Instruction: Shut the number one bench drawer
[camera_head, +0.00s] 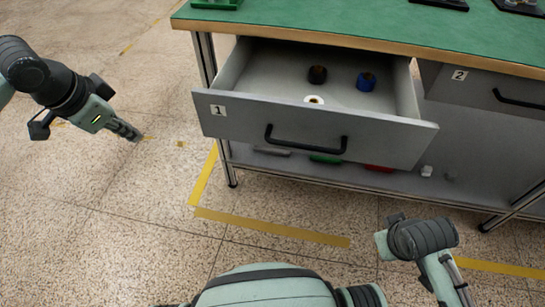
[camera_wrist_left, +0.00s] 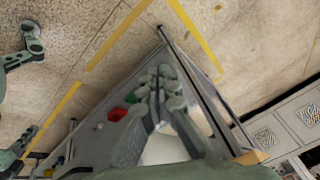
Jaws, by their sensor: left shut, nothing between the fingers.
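The number one bench drawer (camera_head: 228,118) is pulled well out from under the green bench top. Its grey front carries a "1" label and a black bar handle (camera_head: 305,140). Inside lie a black spool (camera_head: 317,74), a blue spool (camera_head: 366,81) and a white one (camera_head: 314,100), partly hidden by the drawer front. My left gripper (camera_head: 139,136) is shut and empty, left of the drawer front and apart from it. In the left wrist view its closed fingers (camera_wrist_left: 157,84) show.
The number two drawer (camera_head: 485,90) is at right under the bench top (camera_head: 330,18). A lower shelf (camera_head: 300,165) holds green and red items. A bench leg (camera_head: 228,165) stands beneath drawer one's left side. Yellow tape (camera_head: 270,227) marks open floor in front.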

